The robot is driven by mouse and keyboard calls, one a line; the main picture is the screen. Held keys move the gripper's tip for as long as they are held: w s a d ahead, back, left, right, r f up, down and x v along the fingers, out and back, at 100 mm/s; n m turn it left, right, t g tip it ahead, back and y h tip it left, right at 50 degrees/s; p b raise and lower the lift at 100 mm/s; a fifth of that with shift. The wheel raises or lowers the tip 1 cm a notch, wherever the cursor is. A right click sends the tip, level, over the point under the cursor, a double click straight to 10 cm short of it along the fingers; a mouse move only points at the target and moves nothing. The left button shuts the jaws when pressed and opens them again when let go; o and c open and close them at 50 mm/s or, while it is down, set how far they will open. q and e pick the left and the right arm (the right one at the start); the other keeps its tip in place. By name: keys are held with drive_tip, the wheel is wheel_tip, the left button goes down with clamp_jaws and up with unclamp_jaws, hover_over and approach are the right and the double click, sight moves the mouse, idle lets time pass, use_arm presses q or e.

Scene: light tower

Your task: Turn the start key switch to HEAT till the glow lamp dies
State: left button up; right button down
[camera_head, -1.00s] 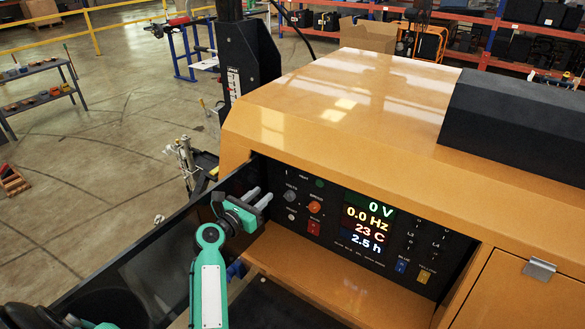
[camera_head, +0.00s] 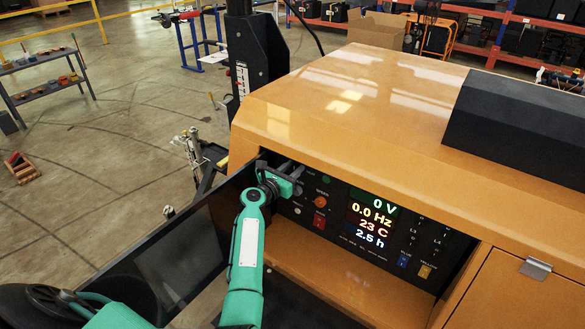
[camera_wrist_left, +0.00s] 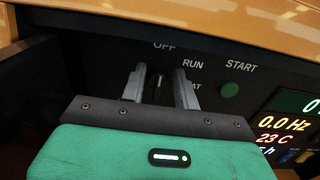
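My left gripper (camera_head: 291,172) is at the upper left of the generator's control panel (camera_head: 344,190). In the left wrist view its two fingers (camera_wrist_left: 161,92) stand apart, one on each side of a dark key switch (camera_wrist_left: 159,82) with a white pointer mark pointing roughly up. I see no clear contact. OFF, RUN and START labels show around the switch, and a partly hidden label ends in AT. An orange round lamp or button (camera_head: 321,201) sits right of the gripper; I cannot read whether it is the glow lamp. The display (camera_head: 370,219) reads 0 V, 0.0 Hz, 23 C, 2.5 h.
A green round button (camera_wrist_left: 230,90) is right of the switch. An open dark door (camera_head: 170,255) stands at left.

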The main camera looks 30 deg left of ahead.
use_arm(q)
drive_tip(key=shift+c, duration=0.2)
use_arm(e)
drive_tip(key=shift+s, duration=0.35)
use_arm(q)
drive_tip(key=c, duration=0.6)
drive_tip(key=shift+m, duration=0.3)
use_arm(e)
drive_tip(key=shift+f, duration=0.2)
use_arm(q)
drive_tip(key=shift+s+d+f+m+b, duration=0.1)
drive_tip(key=shift+d+f+m+b, duration=0.15)
drive_tip(key=shift+m+b, duration=1.95)
drive_tip(key=shift+d+f+m+b, duration=0.25)
drive_tip(key=shift+m+b, duration=0.7)
drive_tip(key=shift+m, duration=2.6)
drive_tip(key=shift+s+d+f+m+b, duration=0.1)
drive_tip(key=shift+d+f+m+b, duration=0.15)
drive_tip(key=shift+m+b, duration=1.95)
use_arm(e)
wheel_tip(320, 180, down, 9)
drive_tip(key=p, duration=0.1)
use_arm(q)
drive_tip(key=shift+m, duration=0.85)
use_arm(e)
drive_tip(key=shift+w, duration=0.1)
